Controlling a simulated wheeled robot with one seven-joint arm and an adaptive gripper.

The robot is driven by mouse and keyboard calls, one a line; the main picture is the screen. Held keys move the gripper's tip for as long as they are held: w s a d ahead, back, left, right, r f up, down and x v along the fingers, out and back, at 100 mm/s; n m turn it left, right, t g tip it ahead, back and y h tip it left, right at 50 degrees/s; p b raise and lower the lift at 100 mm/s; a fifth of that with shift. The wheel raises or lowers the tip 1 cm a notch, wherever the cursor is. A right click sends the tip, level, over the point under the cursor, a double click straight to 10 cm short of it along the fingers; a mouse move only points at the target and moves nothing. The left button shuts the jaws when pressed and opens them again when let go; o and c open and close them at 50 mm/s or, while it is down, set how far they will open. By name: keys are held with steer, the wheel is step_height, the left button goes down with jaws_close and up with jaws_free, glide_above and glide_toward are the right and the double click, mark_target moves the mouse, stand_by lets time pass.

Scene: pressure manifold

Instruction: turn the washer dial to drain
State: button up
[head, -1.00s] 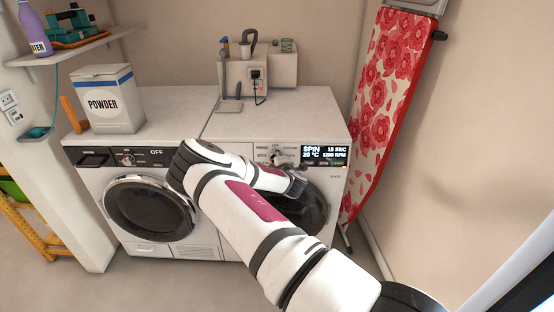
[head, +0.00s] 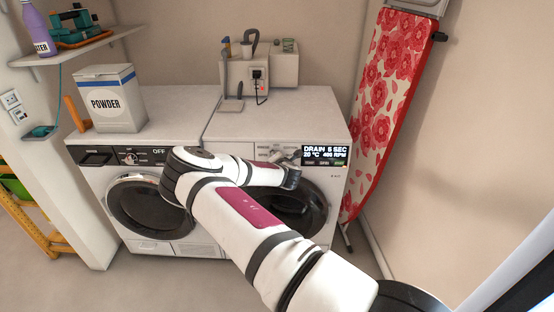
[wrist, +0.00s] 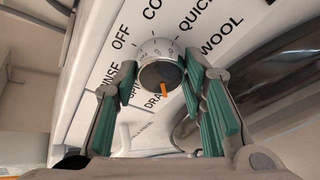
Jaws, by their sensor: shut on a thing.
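The washer dial (wrist: 160,62) is a round light knob with a dark face and an orange pointer, seen in the wrist view. My gripper (wrist: 161,77) has its green-padded fingers on either side of the dial and is shut on it. The orange pointer points down and slightly right, and the DRAIN label, partly covered by a finger, lies beside the dial. In the head view the washer's display (head: 325,155) reads DRAIN 5 SEC, 20 °C, 400 RPM. My arm covers part of the washer front there, and the dial is hard to make out.
A second machine (head: 150,205) stands left, its display reading OFF. A POWDER box (head: 108,98) stands on top of it. A floral ironing board (head: 385,100) leans on the right wall. The washer's round door (head: 300,208) is below the display. The right worktop is mostly clear.

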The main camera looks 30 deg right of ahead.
steer(key=shift+a, duration=0.1)
steer(key=o, duration=1.2)
steer(key=shift+c, duration=0.2)
steer(key=v, duration=1.2)
